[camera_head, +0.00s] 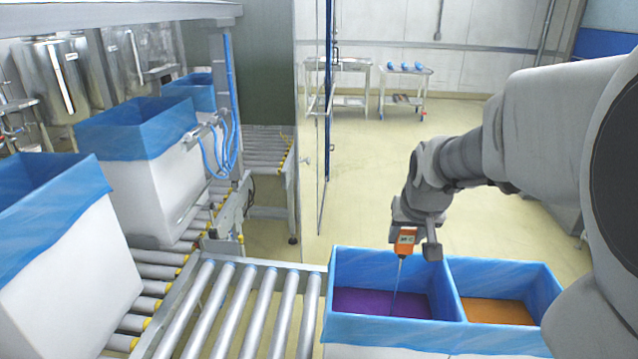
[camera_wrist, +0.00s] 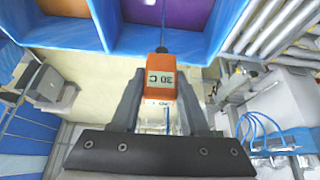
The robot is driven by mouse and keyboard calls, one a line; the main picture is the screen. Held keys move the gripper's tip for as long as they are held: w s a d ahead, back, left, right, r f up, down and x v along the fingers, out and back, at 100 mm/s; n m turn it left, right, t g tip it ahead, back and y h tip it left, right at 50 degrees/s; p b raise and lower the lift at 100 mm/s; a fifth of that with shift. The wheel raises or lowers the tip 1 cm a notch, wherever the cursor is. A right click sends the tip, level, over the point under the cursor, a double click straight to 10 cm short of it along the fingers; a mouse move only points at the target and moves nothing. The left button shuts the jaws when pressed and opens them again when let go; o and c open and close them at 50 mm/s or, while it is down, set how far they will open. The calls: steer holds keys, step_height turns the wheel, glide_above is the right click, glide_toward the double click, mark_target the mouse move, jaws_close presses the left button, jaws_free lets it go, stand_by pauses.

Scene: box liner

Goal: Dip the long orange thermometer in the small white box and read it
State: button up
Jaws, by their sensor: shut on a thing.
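My gripper (camera_head: 418,232) is shut on the orange body of the thermometer (camera_head: 405,241). Its two dark fingers (camera_wrist: 160,92) clasp the body from both sides in the wrist view, where the orange thermometer (camera_wrist: 161,64) also shows. Its thin probe points down into the left, purple compartment (camera_head: 360,303) of the blue-lined box (camera_head: 440,334). The probe's lower end shows against the purple contents; I cannot tell how deep it reaches. In the wrist view the thermometer's display (camera_wrist: 161,79) appears to read "30 C".
The box's right compartment holds orange contents (camera_head: 497,311), behind a blue dividing wall (camera_head: 449,290). A roller conveyor (camera_head: 245,308) lies left of the box. Large white boxes with blue liners (camera_head: 135,170) stand further left. Open floor lies beyond.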

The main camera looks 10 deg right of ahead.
step_height(320, 180, up, 14)
steer(key=p, duration=0.9)
steer(key=shift+r+p, duration=0.25)
steer(key=shift+p, duration=0.15)
stand_by(0.5)
